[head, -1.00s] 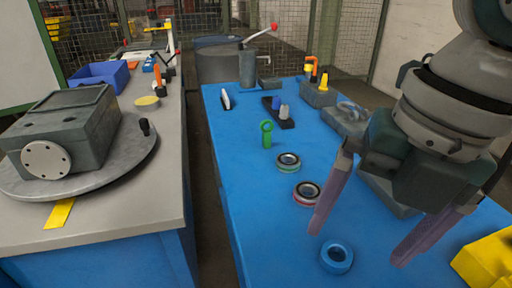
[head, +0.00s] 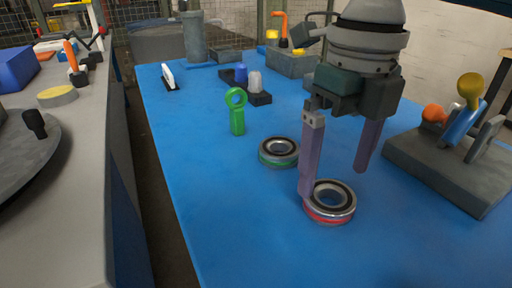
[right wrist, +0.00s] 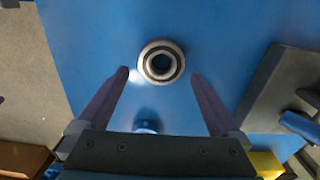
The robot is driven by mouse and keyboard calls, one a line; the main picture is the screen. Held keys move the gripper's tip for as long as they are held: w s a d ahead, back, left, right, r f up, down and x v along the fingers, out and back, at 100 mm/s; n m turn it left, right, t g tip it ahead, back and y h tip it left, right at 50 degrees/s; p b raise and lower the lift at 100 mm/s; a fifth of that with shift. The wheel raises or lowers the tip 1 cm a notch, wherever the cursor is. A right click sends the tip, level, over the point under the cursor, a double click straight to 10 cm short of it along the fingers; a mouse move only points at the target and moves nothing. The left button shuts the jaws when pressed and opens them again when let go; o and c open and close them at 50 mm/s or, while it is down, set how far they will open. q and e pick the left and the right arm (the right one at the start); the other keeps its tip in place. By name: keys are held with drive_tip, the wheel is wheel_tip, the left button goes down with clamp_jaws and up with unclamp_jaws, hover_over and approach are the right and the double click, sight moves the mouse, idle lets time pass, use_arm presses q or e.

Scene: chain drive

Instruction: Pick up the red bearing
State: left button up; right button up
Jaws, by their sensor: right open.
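The red bearing (head: 330,214), a metal ring with a red band around its side, lies flat on the blue table. My right gripper (head: 335,180) is open and points down above it. In the head view its left fingertip overlaps the bearing's left edge; I cannot tell if they touch. In the right wrist view a bearing (right wrist: 161,62), which appears to be the same one, lies just ahead of the gap between the open fingertips (right wrist: 158,76). Its red band is not visible there. My left gripper is not in view.
A green-banded bearing (head: 279,152) lies close by, left and behind. A green ring-topped part (head: 236,112) stands further left. A grey block with colored levers (head: 450,165) stands to the right. The front-left table is clear.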

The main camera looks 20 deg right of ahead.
sight(332, 189)
wheel_tip(332, 189, down, 5)
drive_tip(key=shift+d+r+b, duration=0.1)
drive_tip(key=shift+r+b, duration=0.1)
drive_tip(key=shift+b, duration=0.2)
drive_tip(key=shift+c, duration=0.4)
drive_tip(key=c, duration=1.3)
drive_tip(key=shift+r, duration=0.1)
drive_tip(key=shift+c, duration=0.7)
